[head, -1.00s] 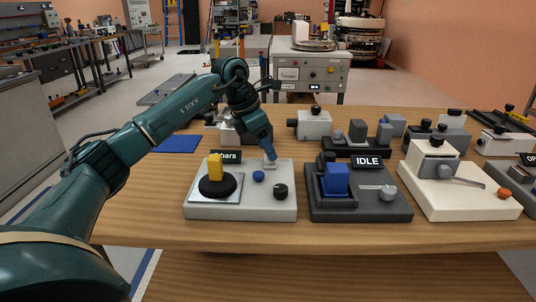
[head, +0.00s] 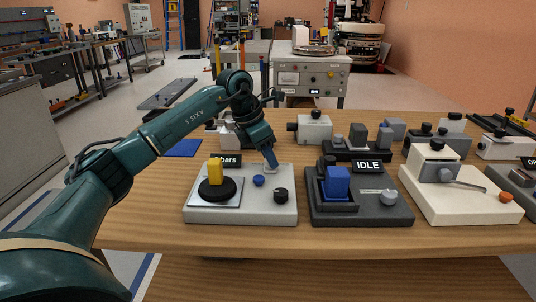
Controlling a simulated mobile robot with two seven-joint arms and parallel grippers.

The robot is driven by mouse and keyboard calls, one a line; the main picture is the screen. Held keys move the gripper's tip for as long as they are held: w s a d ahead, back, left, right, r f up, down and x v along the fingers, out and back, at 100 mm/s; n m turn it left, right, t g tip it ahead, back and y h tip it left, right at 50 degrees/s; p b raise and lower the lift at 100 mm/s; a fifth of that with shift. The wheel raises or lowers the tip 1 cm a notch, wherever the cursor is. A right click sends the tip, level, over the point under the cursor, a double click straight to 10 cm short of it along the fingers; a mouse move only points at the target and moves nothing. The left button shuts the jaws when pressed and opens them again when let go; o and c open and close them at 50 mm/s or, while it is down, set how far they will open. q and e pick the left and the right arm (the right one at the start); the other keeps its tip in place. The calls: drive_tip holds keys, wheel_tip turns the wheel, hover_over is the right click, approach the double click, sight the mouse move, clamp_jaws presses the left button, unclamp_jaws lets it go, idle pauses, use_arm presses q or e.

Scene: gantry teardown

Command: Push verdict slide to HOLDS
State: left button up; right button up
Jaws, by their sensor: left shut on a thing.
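My left gripper (head: 269,160) points down at the back right of a light grey unit (head: 240,213). It is shut on a small pale piece (head: 271,169) there, which its fingers mostly hide. I cannot tell whether this piece is the verdict slide, and no HOLDS mark is readable. The unit also carries a yellow block (head: 215,172) on a black disc (head: 217,189), a blue knob (head: 258,181), a black knob (head: 281,195) and a sign partly reading "bars" (head: 230,160). My right gripper is not in view.
Close on the right stands a dark unit (head: 375,213) with an IDLE sign (head: 367,166), a blue block (head: 337,181) and a grey knob (head: 388,198). A cream unit (head: 455,207) with a lever follows. The wooden table's (head: 300,237) front strip is clear.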

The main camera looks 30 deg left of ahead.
use_arm(q)
clamp_jaws()
drive_tip(key=shift+s+a+r+p, duration=0.1)
drive_tip(key=shift+s+a+p, duration=0.55)
drive_tip(key=shift+a, duration=0.5)
drive_tip(key=shift+s+a, duration=0.1)
drive_tip(key=shift+s, duration=0.05)
drive_tip(key=o, duration=0.9)
unclamp_jaws()
